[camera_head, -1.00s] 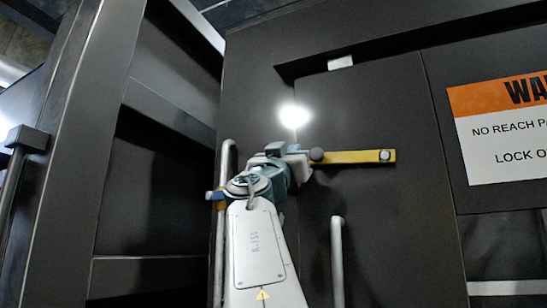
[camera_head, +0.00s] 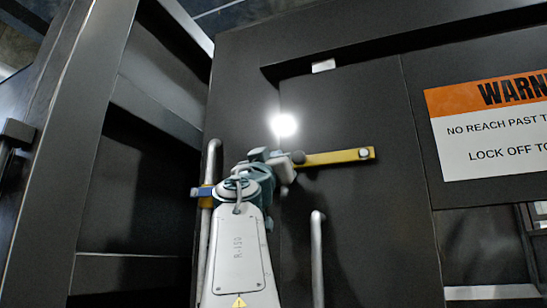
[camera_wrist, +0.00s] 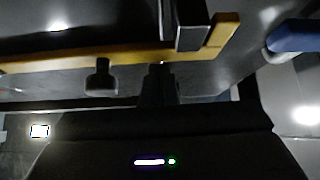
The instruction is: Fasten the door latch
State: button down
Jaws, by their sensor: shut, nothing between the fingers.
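The door latch is a yellow bar (camera_head: 335,156) on the dark door (camera_head: 350,100). My gripper (camera_head: 286,176) is close to the bar beside the knob. In the wrist view my shut, empty fingers (camera_wrist: 158,85) are just below the yellow bar (camera_wrist: 60,60), right of the knob (camera_wrist: 100,77).
Two upright grey handles, one left (camera_head: 208,235) and one right (camera_head: 317,255), flank my arm. A warning sign (camera_head: 490,128) is on the right. Dark frame beams (camera_head: 90,150) stand at the left.

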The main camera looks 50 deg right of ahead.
notch_tip(320, 180, up, 5)
jog(key=p, duration=0.4)
jog(key=b+v, duration=0.8)
jog(key=v, duration=0.2)
jog(key=shift+f+b, duration=0.3)
jog(key=shift+f, duration=0.2)
jog(key=shift+w+a, duration=0.15)
